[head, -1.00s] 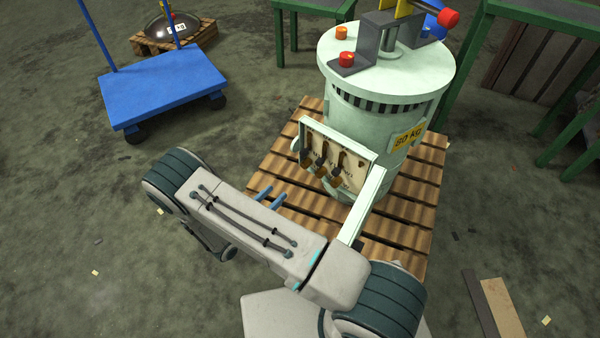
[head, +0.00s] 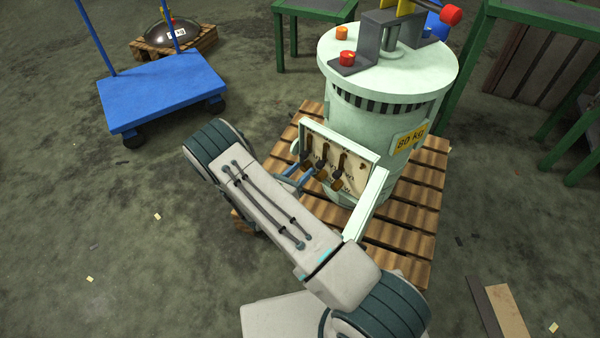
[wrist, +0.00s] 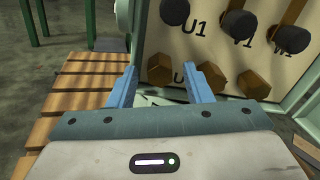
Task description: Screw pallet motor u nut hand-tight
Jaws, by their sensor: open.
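The pallet motor (head: 385,115) is a pale green drum standing on a wooden pallet, with an open terminal box (head: 368,168) on its near side. In the wrist view the box panel reads U1, V1 and W1, with a row of brass hex nuts below dark round ends. The leftmost brass nut (wrist: 160,76), by a partly hidden U mark, appears between my fingertips. My gripper (wrist: 160,82) is open, its two blue fingers pointing at the panel. In the head view my gripper (head: 296,179) is at the box's left side. I cannot tell whether the fingers touch the nut.
The pallet (head: 412,215) spreads around the motor. The box's raised pale side wall (head: 366,205) stands right of the nuts, close to my arm. The middle nut (wrist: 210,76) and right nut (wrist: 253,84) sit close by. A blue cart (head: 162,88) stands at the back left.

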